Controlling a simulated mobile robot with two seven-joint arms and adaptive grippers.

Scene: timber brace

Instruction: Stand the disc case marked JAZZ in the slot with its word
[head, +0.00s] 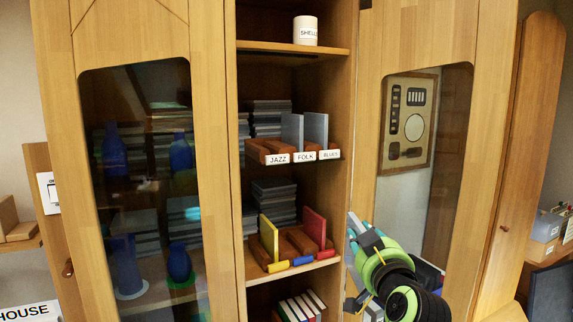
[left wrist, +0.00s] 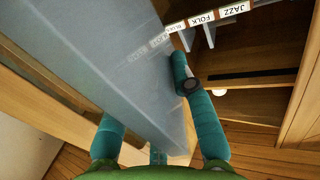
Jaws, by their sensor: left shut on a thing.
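My left gripper (head: 358,232) is beside the right edge of the open shelf column, in front of the right glass door. In the left wrist view its teal fingers are shut on a flat grey-blue disc case (left wrist: 95,55), which reaches up and away from the fingers. No word is readable on the case from here. The slot rack (head: 257,152) on the middle shelf has labels JAZZ (head: 278,159), FOLK (head: 304,156) and BLUES (head: 330,154). Grey cases (head: 292,132) stand upright behind FOLK and BLUES. The JAZZ slot looks empty. My right gripper is not seen.
A lower rack has a yellow case (head: 269,238) and a red case (head: 315,226) standing in it, with coloured front tabs. Dark stacks lie behind both racks. A SHELL-marked pot (head: 305,30) stands above. Glass doors flank the column.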

